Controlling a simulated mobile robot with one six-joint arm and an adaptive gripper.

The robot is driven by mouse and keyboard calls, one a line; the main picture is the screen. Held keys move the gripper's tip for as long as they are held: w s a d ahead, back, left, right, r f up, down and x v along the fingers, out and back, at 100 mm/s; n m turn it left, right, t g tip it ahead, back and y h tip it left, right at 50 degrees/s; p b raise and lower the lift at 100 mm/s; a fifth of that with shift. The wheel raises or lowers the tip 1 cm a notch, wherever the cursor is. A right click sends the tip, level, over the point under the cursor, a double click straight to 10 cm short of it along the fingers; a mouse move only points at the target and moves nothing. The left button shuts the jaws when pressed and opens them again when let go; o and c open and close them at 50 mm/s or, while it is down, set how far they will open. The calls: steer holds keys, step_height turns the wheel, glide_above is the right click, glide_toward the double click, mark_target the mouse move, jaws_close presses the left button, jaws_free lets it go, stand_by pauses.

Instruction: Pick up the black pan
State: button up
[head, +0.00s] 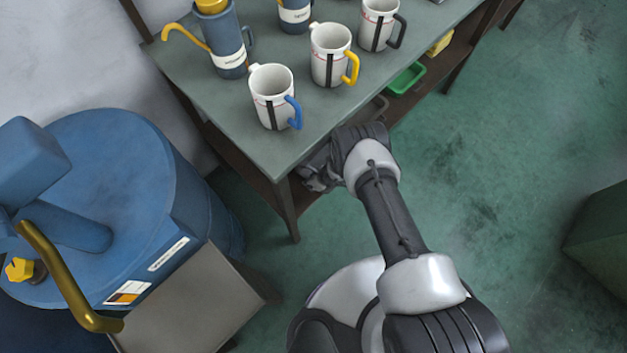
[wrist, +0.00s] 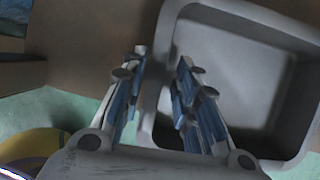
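The black pan (wrist: 225,75), which looks dark grey, is a deep rectangular pan with rounded corners at the right of the wrist view. My gripper (wrist: 162,58) is open, with the pan's left wall between its fingers in the picture. The right finger overlaps the pan's inside and the left finger is outside the wall. I cannot tell whether either finger touches it. In the head view my gripper (head: 318,178) is low at the table's front edge, partly hidden by my arm. There the tabletop and my arm hide most of the pan.
The table (head: 225,105) carries white mugs (head: 272,97) and blue jugs (head: 225,45) above my gripper. A green bin (head: 405,79) is on its lower shelf. A table leg (head: 287,210) stands close to my gripper. A blue machine (head: 120,200) is at left.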

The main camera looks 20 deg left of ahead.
steer(key=shift+r, duration=0.15)
steer(key=v, duration=1.1)
steer(key=shift+d+r, duration=0.25)
steer(key=shift+r, duration=0.1)
steer(key=shift+c, duration=0.2)
